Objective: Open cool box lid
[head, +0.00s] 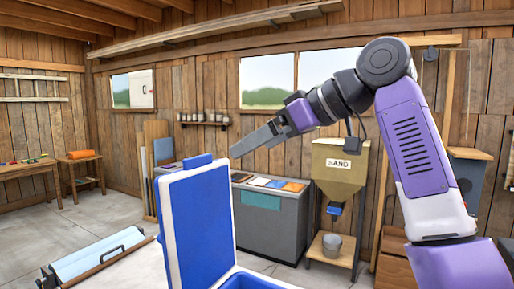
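The cool box lid (203,222) is a blue panel with a white edge and a small tab on top. It stands about upright in the head view, raised off the box. Part of the cool box (255,282), with a white rim and blue inside, shows at the bottom edge; the rest is cut off by the frame. My gripper (240,149) is in the air above and right of the lid's top, with a visible gap in the picture. Its grey fingers point left and slightly down, seen from the side, so their opening does not show. Nothing is seen held.
The white tabletop (120,272) is bare left of the lid. A blue panel with a black handle (92,257) lies at lower left. A grey cabinet (270,222), a sand hopper (338,170) and workbenches (25,168) stand farther back. Open floor lies at left.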

